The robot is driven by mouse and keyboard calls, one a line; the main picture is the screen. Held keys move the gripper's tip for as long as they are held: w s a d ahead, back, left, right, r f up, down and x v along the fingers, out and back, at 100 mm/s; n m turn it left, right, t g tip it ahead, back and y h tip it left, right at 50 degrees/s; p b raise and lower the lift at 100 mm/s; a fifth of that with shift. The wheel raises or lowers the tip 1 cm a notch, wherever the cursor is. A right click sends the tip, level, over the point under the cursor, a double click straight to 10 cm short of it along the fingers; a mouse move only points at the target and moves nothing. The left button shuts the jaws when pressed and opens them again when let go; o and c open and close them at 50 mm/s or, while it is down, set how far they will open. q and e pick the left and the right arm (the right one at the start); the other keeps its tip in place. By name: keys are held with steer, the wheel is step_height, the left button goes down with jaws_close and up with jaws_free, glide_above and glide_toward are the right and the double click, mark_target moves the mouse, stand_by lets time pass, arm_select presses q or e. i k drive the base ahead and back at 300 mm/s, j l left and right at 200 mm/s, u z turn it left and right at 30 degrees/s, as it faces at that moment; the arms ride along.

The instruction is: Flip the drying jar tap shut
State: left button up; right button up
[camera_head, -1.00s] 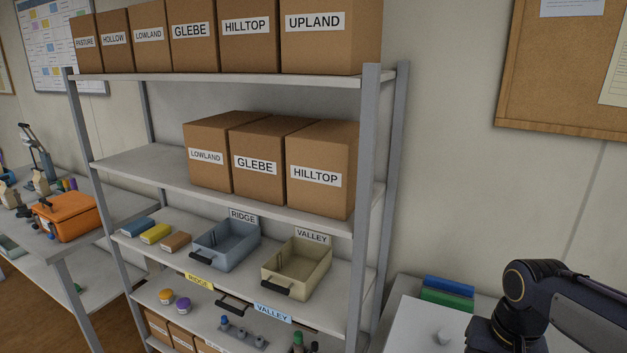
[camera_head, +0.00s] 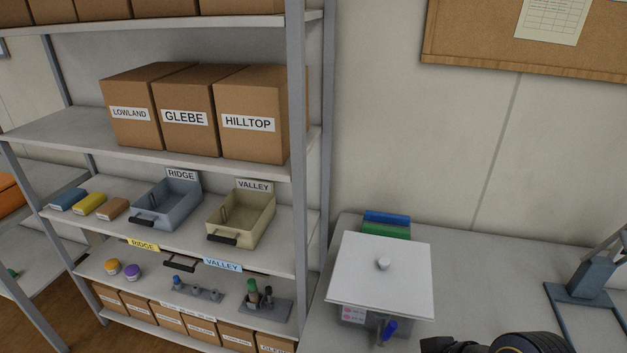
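A squarish container with a flat white lid (camera_head: 350,275) and a small round knob (camera_head: 383,263) stands on the bench right of the shelf. It looks like the drying jar, though I cannot be sure. A blue lever (camera_head: 390,329) sticks up at its front, apparently the tap, tilted up to the right. Whether the tap is open or shut I cannot tell. A black part of my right arm shows at the bottom right edge, right of the lever.
The grey bench (camera_head: 490,260) is clear between the container and a blue-grey stand (camera_head: 590,285) at the right. Blue and green blocks (camera_head: 388,224) lie behind the container. A shelf unit (camera_head: 297,120) with boxes, trays and bottles stands close on the left.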

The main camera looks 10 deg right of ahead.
mark_target(391, 328)
steer(key=k+l+z, duration=0.15)
steer(key=z, duration=0.8)
